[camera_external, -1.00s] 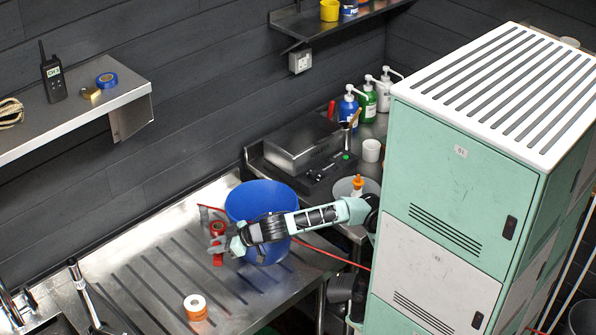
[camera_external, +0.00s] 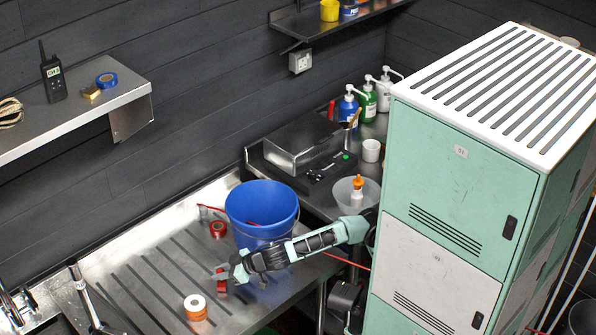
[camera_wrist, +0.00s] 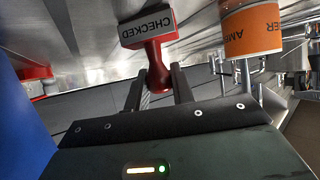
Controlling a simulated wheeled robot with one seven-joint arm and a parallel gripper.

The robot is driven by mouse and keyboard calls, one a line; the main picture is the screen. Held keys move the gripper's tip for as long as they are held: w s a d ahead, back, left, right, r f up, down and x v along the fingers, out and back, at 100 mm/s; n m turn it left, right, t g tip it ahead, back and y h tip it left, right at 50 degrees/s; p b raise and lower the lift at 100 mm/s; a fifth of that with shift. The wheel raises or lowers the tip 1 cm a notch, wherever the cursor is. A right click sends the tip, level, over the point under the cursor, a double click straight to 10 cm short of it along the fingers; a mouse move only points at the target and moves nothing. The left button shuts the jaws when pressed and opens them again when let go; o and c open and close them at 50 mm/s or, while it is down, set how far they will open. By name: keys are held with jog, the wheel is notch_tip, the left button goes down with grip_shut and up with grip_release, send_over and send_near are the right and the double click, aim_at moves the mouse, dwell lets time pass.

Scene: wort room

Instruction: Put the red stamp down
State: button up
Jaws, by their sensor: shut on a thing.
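The red stamp (camera_wrist: 155,55) has a red handle and a pale end face reading "CHECKED", shown upside down in the wrist view. My gripper (camera_wrist: 158,85) is shut on the handle, with one dark finger on each side. In the external view my gripper (camera_external: 226,273) is over the grooved steel drainboard (camera_external: 140,262), in front of the blue bucket. The stamp shows there as a small red piece (camera_external: 221,286) at the fingertips, partly hidden. I cannot tell whether it touches the drainboard.
The blue bucket (camera_external: 262,215) stands behind my gripper. A red tape roll (camera_external: 218,229) lies left of the bucket. The drainboard's left part is mostly clear.

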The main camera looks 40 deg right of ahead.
jog(key=shift+f, duration=0.1)
jog(key=o, duration=1)
jog(key=shift+r, duration=0.35)
jog(key=p+v, duration=0.2)
jog(key=v, duration=1)
jog(key=shift+f+p, duration=0.15)
jog(key=shift+p, duration=0.2)
